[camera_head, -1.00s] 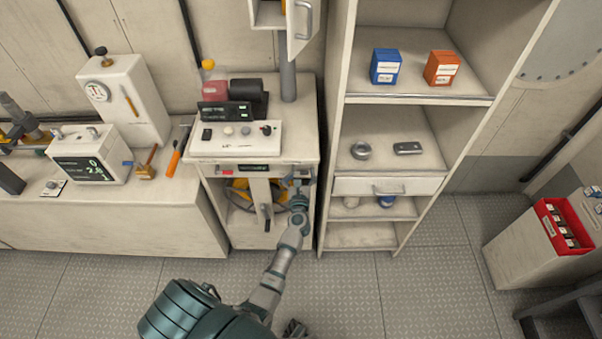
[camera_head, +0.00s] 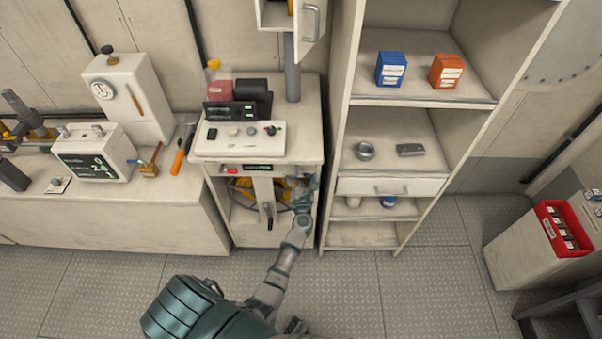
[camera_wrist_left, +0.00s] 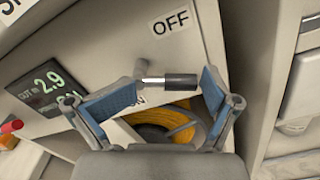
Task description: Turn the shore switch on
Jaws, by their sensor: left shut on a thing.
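The shore switch is a lever (camera_wrist_left: 170,81) with a metal shaft and a black grip, lying level in the left wrist view. An OFF label (camera_wrist_left: 171,20) is above it; a second label below is mostly hidden by a finger. My left gripper (camera_wrist_left: 168,85) has its blue pads on either side of the lever, shut on it end to end. In the head view my left gripper (camera_head: 303,190) is at the upper right front of the cabinet (camera_head: 311,150) and hides the switch. My right gripper cannot be made out.
A green-lit display (camera_wrist_left: 50,86) is left of the switch. A yellow coil (camera_wrist_left: 165,122) lies in the opening below. In the head view a drawer and shelf unit (camera_head: 347,120) stands close on the right. Open floor (camera_head: 420,290) lies in front.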

